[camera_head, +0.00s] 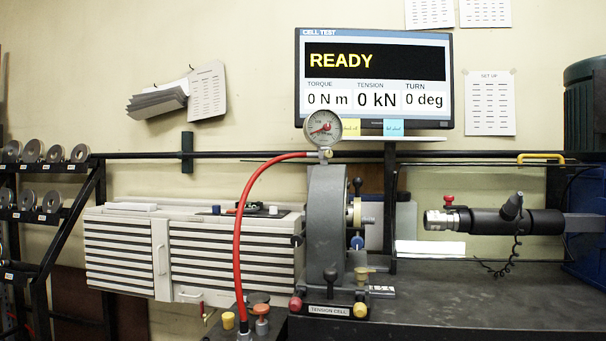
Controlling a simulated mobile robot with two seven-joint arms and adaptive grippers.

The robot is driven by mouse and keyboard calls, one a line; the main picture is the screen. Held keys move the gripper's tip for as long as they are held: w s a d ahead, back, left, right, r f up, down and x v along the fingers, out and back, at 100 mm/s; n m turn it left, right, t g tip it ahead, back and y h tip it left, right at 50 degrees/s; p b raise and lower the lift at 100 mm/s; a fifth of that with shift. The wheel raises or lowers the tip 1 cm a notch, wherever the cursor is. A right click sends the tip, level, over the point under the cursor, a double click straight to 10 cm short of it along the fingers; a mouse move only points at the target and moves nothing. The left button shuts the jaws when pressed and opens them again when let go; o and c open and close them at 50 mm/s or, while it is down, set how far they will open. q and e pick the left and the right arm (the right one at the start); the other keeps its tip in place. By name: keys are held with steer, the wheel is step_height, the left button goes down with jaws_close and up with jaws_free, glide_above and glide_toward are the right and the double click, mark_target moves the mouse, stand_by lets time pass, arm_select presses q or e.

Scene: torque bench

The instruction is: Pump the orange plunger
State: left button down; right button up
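The orange plunger (261,311) stands upright at the bottom of the head view, left of the tension cell. Its round orange cap shows; the lower part runs close to the bottom edge of the picture. A red hose (240,235) rises just left of it and arches over to a dial gauge (322,127) on top of the grey tension cell (328,225). The gauge's red needle points to the lower left. A yellow knob (228,320) is left of the plunger. Neither of my grippers is in view, and nothing touches the plunger.
A monitor (375,75) reads READY, 0 N m, 0 kN, 0 deg. A black tool with a metal nose (490,221) extends from the right. A white slatted cabinet (190,250) stands at left. The dark bench (480,300) is clear at front right.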

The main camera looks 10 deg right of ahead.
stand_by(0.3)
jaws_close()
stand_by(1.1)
